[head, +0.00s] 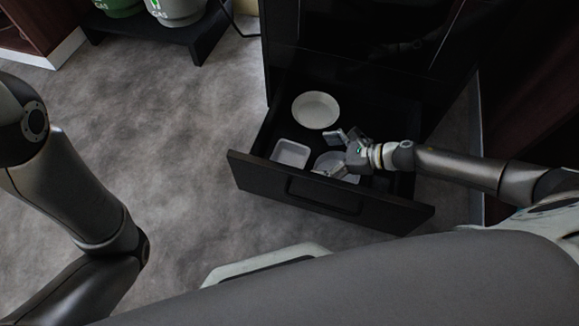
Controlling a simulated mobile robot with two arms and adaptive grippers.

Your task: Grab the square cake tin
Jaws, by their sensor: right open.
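An open black drawer (263,180) holds several light dishes. A small white square tin (291,153) with rounded corners lies at the drawer's left front, close to the front panel. My right gripper (335,152) is over the drawer, to the right of the square tin and apart from it.
A round white dish (316,110) lies farther back in the drawer. The black cabinet (370,60) rises behind it. Grey floor at the left is clear. Green and white gas bottles (178,8) stand on a low dark platform (190,34) at the back left.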

